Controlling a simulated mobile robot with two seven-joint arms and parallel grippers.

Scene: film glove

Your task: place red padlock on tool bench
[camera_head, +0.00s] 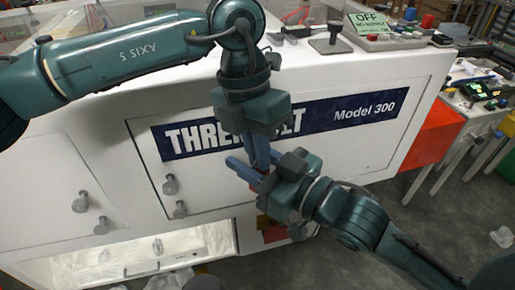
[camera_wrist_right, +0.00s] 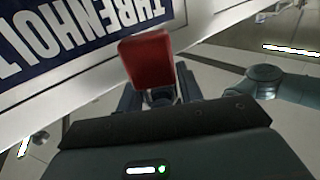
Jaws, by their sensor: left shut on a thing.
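The red padlock (camera_wrist_right: 148,60) shows as a red block in the right wrist view, in front of my right gripper's fingers. In the head view it is mostly hidden between the two grippers. My left gripper (camera_head: 262,160) points down in front of the white machine and is shut on the padlock. My right gripper (camera_head: 252,172) comes in from the lower right, its fingers crossing close to the left fingers. In the right wrist view its fingers (camera_wrist_right: 160,95) stand apart around the padlock's near end. I cannot tell which surface is the tool bench.
A white machine (camera_head: 370,155) with a blue name panel stands close behind the grippers. Its top holds an OFF sign (camera_head: 370,22) and red-handled pliers (camera_head: 297,15). A work surface with devices (camera_head: 478,92) stands at right, beside an orange panel (camera_head: 432,138). Floor shows at lower right.

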